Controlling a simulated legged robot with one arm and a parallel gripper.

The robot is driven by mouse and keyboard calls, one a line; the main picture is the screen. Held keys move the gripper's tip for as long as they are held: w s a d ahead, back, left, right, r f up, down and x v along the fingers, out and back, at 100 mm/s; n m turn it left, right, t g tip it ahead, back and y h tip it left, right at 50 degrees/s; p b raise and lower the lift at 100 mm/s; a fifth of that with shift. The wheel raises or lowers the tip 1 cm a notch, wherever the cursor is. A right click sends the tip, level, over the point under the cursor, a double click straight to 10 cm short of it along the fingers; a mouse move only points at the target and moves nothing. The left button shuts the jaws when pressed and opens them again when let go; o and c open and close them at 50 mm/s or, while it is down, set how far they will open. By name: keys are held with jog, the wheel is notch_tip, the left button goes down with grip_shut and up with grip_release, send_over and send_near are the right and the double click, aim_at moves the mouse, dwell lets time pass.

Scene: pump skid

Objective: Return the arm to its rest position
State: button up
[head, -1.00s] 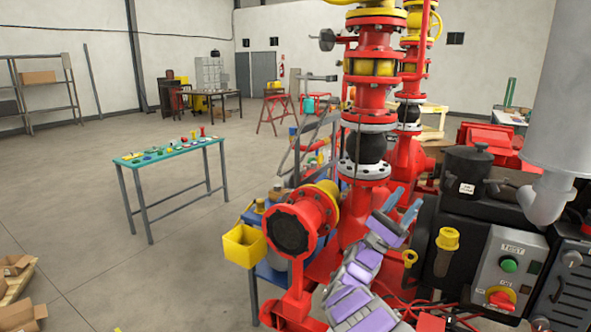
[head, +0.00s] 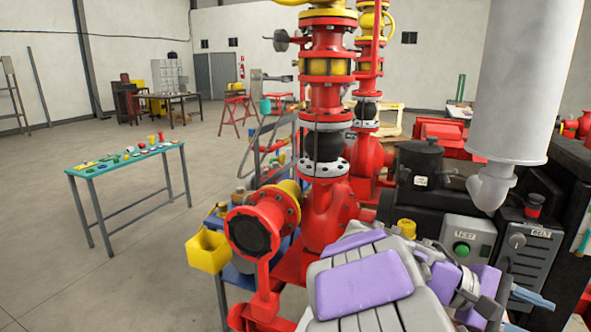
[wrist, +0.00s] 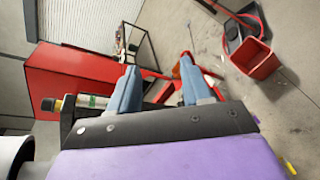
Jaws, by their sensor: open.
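My arm, with purple and grey links (head: 362,285), fills the lower middle of the head view, bent and close to my body. My gripper (head: 532,298) is at the arm's far end, at lower right, with a blue finger showing in front of the dark machinery. In the wrist view my gripper (wrist: 158,63) shows two blue fingers spread apart with nothing between them. The arm hides the lower part of the grey TEST control box (head: 468,240); its green button shows.
The red pump pipe (head: 325,205) and a yellow bin (head: 208,250) stand left of the arm. A grey vertical duct (head: 520,80) hangs at right, above dark machinery. A teal-topped table (head: 125,158) stands at left on open floor. The wrist view shows a red bin (wrist: 250,58).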

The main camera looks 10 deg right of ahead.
jog(key=s+a+f+m+t+y, duration=0.2)
jog(key=s+a+f+t+y, duration=0.1)
jog(key=s+a+f+y, duration=0.65)
jog(key=s+a+f+t+y, duration=0.1)
jog(key=s+a+f+y, duration=0.1)
jog(key=a, duration=0.7)
jog(key=s+a+f+t+y, duration=0.1)
jog(key=a+f, duration=0.3)
jog(key=a, duration=0.5)
jog(key=shift+s+f+y, duration=0.35)
jog(key=shift+s, duration=0.05)
jog(key=shift+a, duration=0.1)
